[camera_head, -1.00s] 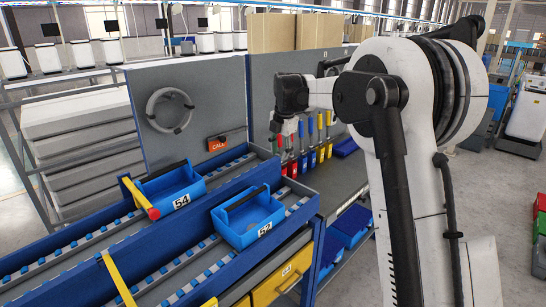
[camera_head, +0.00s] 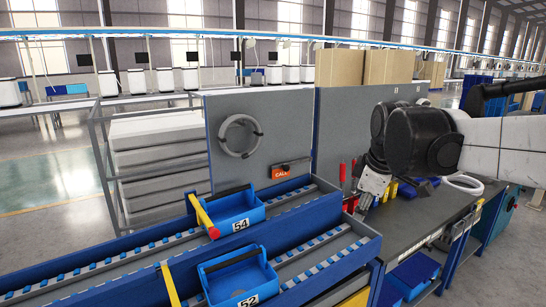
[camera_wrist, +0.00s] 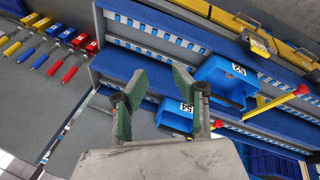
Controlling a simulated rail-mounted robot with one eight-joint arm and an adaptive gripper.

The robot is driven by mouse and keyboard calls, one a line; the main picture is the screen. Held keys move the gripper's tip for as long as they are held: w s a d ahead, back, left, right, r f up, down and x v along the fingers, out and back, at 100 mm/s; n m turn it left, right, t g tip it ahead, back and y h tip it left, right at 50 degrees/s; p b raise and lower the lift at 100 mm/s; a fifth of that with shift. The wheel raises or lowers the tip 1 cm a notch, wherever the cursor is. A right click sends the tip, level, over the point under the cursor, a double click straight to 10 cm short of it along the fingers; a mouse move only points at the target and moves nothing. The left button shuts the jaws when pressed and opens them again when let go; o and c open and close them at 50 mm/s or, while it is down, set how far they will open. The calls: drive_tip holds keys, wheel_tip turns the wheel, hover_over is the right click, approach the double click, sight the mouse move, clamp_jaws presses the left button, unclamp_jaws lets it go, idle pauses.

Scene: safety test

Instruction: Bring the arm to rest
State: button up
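My gripper (camera_head: 366,200) hangs from the black and white arm at the right of the head view. It is above the grey workbench (camera_head: 408,232), beside the upright tools. In the wrist view my gripper (camera_wrist: 155,88) shows two green-padded fingers spread apart, with nothing between them. Beyond the fingers are the blue rack and two blue bins, apart from the gripper. Part of the arm is cut off by the right edge of the head view.
Blue bins marked 54 (camera_head: 236,212) and 52 (camera_head: 240,277) sit on the roller rack, with a red-and-yellow bar (camera_head: 205,217) beside bin 54. Red-handled tools (camera_head: 343,175) stand near my gripper. A grey panel holds a coiled hose (camera_head: 240,136). Open floor (camera_head: 45,185) lies left.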

drive_tip(key=s+f+m, duration=0.3)
drive_tip(key=s+m, duration=0.1)
drive_tip(key=s, duration=0.3)
drive_tip(key=s+f+m+t, duration=0.1)
drive_tip(key=s+f+m, duration=0.3)
drive_tip(key=s, duration=0.3)
drive_tip(key=s+a+f+m+t+b, duration=0.1)
drive_tip(key=s+f+m, duration=0.2)
drive_tip(key=s, duration=0.5)
drive_tip(key=shift+f+m, duration=0.35)
drive_tip(key=shift+m, duration=0.05)
idle(1.5)
